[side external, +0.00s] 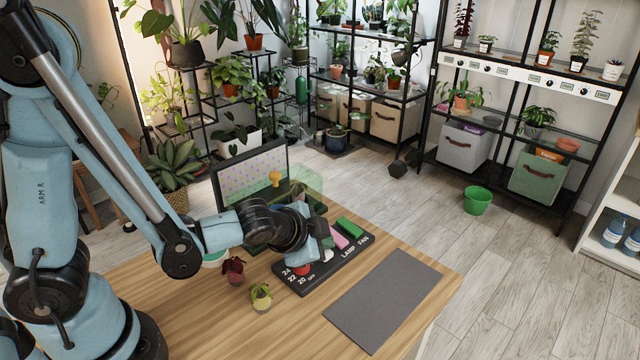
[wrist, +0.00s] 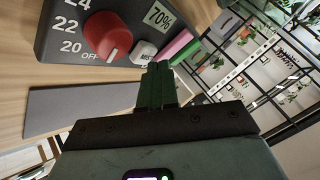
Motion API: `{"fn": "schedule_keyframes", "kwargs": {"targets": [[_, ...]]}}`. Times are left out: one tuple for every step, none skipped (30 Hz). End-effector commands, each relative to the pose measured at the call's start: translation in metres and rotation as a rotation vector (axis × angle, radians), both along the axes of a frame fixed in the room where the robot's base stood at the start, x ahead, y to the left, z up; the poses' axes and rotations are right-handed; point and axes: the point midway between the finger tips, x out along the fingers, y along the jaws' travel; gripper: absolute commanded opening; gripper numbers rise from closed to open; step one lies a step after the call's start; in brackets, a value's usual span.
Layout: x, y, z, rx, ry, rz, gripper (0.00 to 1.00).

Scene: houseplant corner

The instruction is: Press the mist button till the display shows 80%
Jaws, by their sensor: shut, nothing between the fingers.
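The dark control panel (side external: 300,283) lies on the wooden table. In the wrist view its display (wrist: 158,15) reads 70%. The white mist button (wrist: 143,51) is below the display, its label partly visible. My gripper (wrist: 157,68) is shut and empty, its fingertips right beside the mist button in that view. I cannot tell whether they touch it. In the side external view my gripper (side external: 325,250) is low over the panel and hides much of its middle, including the display.
A red knob (wrist: 107,37) sits left of the button, by the numbers 20, 22 and 24. Pink (side external: 340,240) and green (side external: 349,228) switches are on the other side. A grey mat (side external: 385,300) lies clear.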

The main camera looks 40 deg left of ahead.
Motion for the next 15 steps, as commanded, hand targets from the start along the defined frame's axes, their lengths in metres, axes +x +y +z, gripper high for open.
{"fn": "schedule_keyframes", "kwargs": {"targets": [[0.0,0.0,0.0,0.0,0.0,0.0,0.0],[0.0,0.0,0.0,0.0,0.0,0.0,0.0],[0.0,0.0,0.0,0.0,0.0,0.0,0.0],[-0.0001,0.0,0.0001,0.0,0.0,0.0,0.0],[0.0,0.0,0.0002,0.0,0.0,0.0,0.0],[0.0,-0.0001,0.0007,0.0,0.0,0.0,0.0],[0.0,-0.0001,0.0013,0.0,0.0,0.0,0.0],[0.0,-0.0001,0.002,0.0,0.0,0.0,0.0],[0.0,0.0,0.0034,0.0,0.0,0.0,0.0],[-0.0001,0.0,0.0045,0.0,0.0,0.0,0.0],[-0.0002,0.0,0.0057,0.0,0.0,0.0,0.0],[-0.0001,0.0001,0.0071,0.0,0.0,0.0,0.0],[-0.0001,0.0001,0.0079,0.0,0.0,0.0,0.0],[-0.0002,0.0,0.0084,0.0,0.0,0.0,0.0],[-0.0002,0.0001,0.0087,0.0,0.0,0.0,0.0]]}}
